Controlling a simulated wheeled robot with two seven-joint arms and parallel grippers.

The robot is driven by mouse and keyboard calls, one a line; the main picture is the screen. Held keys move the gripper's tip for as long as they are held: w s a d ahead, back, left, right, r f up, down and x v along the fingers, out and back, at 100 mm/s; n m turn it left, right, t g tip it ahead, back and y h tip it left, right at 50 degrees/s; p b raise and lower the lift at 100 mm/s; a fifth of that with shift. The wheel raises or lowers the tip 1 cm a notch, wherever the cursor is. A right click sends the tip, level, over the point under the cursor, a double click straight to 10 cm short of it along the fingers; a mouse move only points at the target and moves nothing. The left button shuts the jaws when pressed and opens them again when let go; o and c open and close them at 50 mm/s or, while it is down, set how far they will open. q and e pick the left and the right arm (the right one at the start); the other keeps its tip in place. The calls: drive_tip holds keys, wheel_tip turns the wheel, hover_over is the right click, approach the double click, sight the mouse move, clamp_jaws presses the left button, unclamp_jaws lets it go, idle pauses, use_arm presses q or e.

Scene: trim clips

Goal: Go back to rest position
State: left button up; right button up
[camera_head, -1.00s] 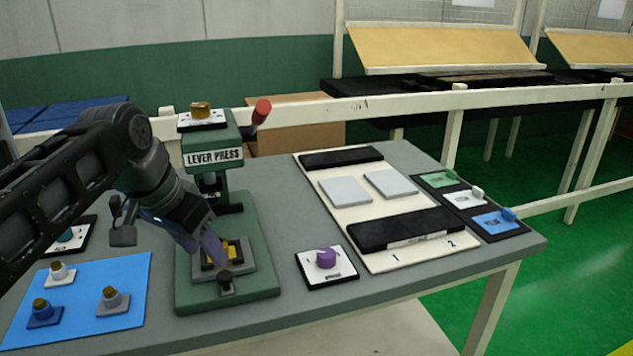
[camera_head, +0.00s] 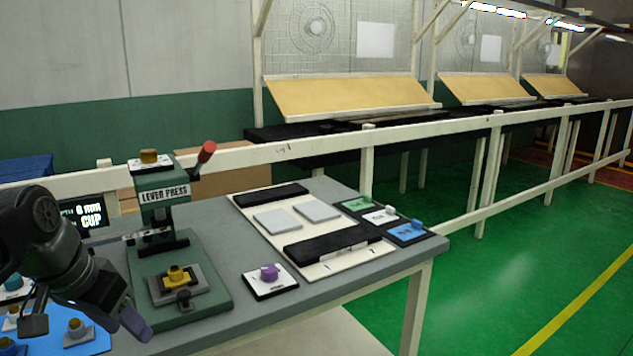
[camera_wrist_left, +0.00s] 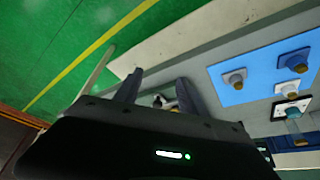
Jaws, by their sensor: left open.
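My left gripper (camera_head: 139,326) is at the lower left of the head view, in front of and left of the green lever press (camera_head: 200,300). It is empty, and in the left wrist view its two fingers (camera_wrist_left: 155,92) stand apart. The press has a red-knobbed lever (camera_head: 206,152) tilted up to the right. A yellow piece (camera_head: 176,276) sits in the press's grey fixture, clear of my gripper. My right gripper does not show.
A blue mat (camera_head: 95,345) with several small knobbed pieces lies at the lower left, partly behind my arm. A purple-knobbed piece (camera_head: 269,272), a cream board (camera_head: 315,268) with grey plates and a dark tray (camera_head: 430,241) of coloured clips are on the table. Green floor is open at right.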

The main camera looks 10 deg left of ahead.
use_arm(q)
drive_tip(key=w+d+f+g+h+p, duration=0.1)
drive_tip(key=w+d+f, duration=0.25)
drive_tip(key=f, duration=0.55)
drive_tip(key=w+d+f+h+p, duration=0.1)
drive_tip(key=w+d+f, duration=0.1)
drive_tip(key=d+f, duration=0.45)
drive_tip(key=w+d+f+g+p, duration=0.1)
drive_tip(key=w+d+f, duration=0.2)
drive_tip(key=f, duration=0.7)
drive_tip(key=s+d+f+n+h+p, duration=0.15)
drive_tip(key=s+d+f, duration=0.4)
drive_tip(key=f, duration=0.55)
drive_tip(key=s+d+f+n+g+p, duration=0.1)
drive_tip(key=s+d+f, duration=0.3)
drive_tip(key=s, duration=0.4)
drive_tip(key=s+d+f+n+p, duration=0.1)
drive_tip(key=s+d+f, duration=0.3)
drive_tip(key=s, duration=0.4)
drive_tip(key=shift+d+f+g, duration=0.25)
drive_tip(key=shift+f+g, duration=0.15)
drive_tip(key=shift+f, duration=0.3)
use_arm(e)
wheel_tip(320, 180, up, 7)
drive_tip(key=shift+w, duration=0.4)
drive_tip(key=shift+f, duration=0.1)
